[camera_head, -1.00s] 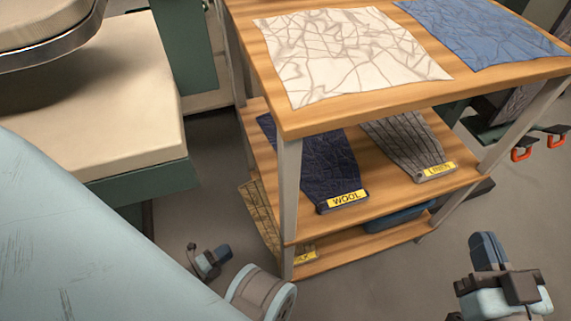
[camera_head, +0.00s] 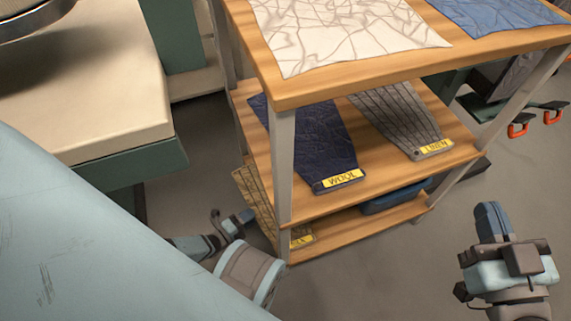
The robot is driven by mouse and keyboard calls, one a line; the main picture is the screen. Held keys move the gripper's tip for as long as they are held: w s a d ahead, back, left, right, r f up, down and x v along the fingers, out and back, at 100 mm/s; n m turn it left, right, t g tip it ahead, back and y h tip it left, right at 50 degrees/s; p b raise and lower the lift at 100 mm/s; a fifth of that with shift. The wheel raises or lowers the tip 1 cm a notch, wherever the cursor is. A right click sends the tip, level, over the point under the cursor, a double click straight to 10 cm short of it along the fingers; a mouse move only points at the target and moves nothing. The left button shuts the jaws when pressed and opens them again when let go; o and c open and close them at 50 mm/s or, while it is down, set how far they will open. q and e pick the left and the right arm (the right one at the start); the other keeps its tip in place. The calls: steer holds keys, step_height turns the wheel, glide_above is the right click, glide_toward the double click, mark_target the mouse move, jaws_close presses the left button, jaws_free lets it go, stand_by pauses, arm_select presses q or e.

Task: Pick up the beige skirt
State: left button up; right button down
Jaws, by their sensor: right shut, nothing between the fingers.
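I cannot make out anything that is clearly a beige skirt. A flat cream cloth (camera_head: 340,32) with grey crease lines lies on the top of the wooden shelf unit. A tan checked cloth (camera_head: 256,198) with a yellow label lies on the bottom shelf, partly hidden by the front post. My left gripper (camera_head: 243,217) is low, in front of the left end of the unit, close to the tan cloth in the picture; its fingers are too small to read. My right gripper (camera_head: 490,222) is shut and empty, pointing up the picture, right of the unit and apart from it.
A blue cloth (camera_head: 497,14) lies on the top too. The middle shelf (camera_head: 375,170) holds a navy WOOL cloth (camera_head: 310,140) and a grey LINEN cloth (camera_head: 402,118). A cream-topped table (camera_head: 90,95) stands left. Grey floor (camera_head: 385,265) is clear in front.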

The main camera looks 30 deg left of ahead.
arm_select(q)
steer(key=shift+x, duration=0.8)
jaws_close()
arm_select(e)
steer(key=shift+w+d+r+n, duration=0.1)
steer(key=shift+r+n, duration=0.2)
steer(key=shift+r, duration=0.05)
steer(key=shift+f, duration=0.1)
arm_select(q)
steer(key=shift+r, duration=0.15)
arm_select(e)
steer(key=shift+w, duration=0.1)
